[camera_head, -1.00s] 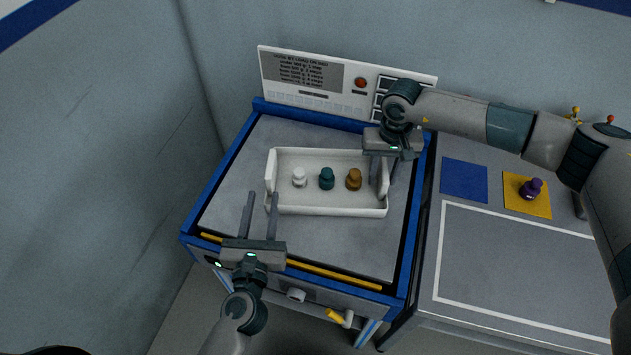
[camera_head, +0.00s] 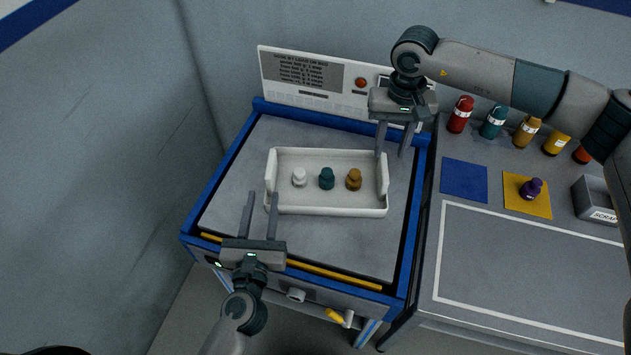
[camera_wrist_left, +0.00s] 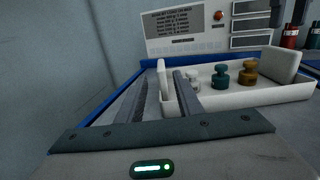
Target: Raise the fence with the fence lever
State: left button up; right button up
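The likely fence is a yellow bar (camera_head: 330,277) along the front edge of the blue-framed machine (camera_head: 229,165), lying low in its slot. A yellow-handled lever (camera_head: 336,315) sits on the machine's front at the lower right. My left gripper (camera_head: 260,198) is open at the left end of the white tray (camera_head: 330,210); in the left wrist view one finger overlaps the tray's end wall (camera_wrist_left: 162,80), and I cannot tell if they touch. My right gripper (camera_head: 394,152) is open and empty, raised above the tray's right end.
White, teal (camera_head: 327,178) and brown (camera_head: 354,179) weights stand in the tray. To the right, a table (camera_head: 520,265) holds a purple weight (camera_head: 531,188) on a yellow square, a blue square (camera_head: 464,180), several coloured bottles (camera_head: 461,114) and a grey scrap box (camera_head: 597,200). A panel (camera_head: 305,80) stands behind.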

aim_at(336, 317)
jog(key=k, duration=1.5)
